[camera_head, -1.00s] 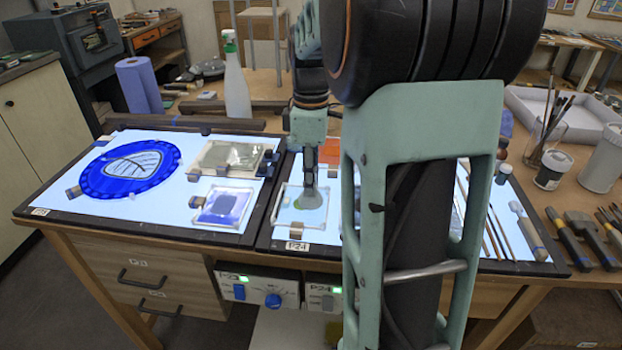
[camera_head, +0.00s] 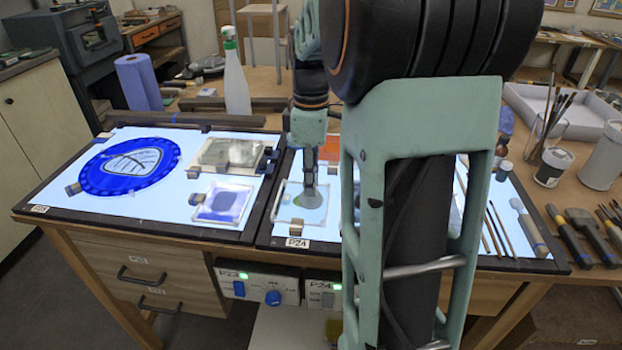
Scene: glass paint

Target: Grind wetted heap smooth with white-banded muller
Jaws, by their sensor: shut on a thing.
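My gripper (camera_head: 309,172) points down over the right light panel and is shut on a grey muller (camera_head: 308,197). The muller's wide base rests on or just above a small clear glass slab (camera_head: 287,211). A greenish patch of the heap (camera_head: 298,200) shows at the muller's left edge, with a pale bluish area around it. The muller's underside and most of the heap under it are hidden. I cannot make out a white band on the muller at this size.
My arm covers much of the right panel. Left of the slab stand a glass tile with a blue patch (camera_head: 222,204), a grey-green tile (camera_head: 228,154) and a blue round glass piece (camera_head: 130,163). A spray bottle (camera_head: 236,80) stands behind. Brushes and tools lie at right.

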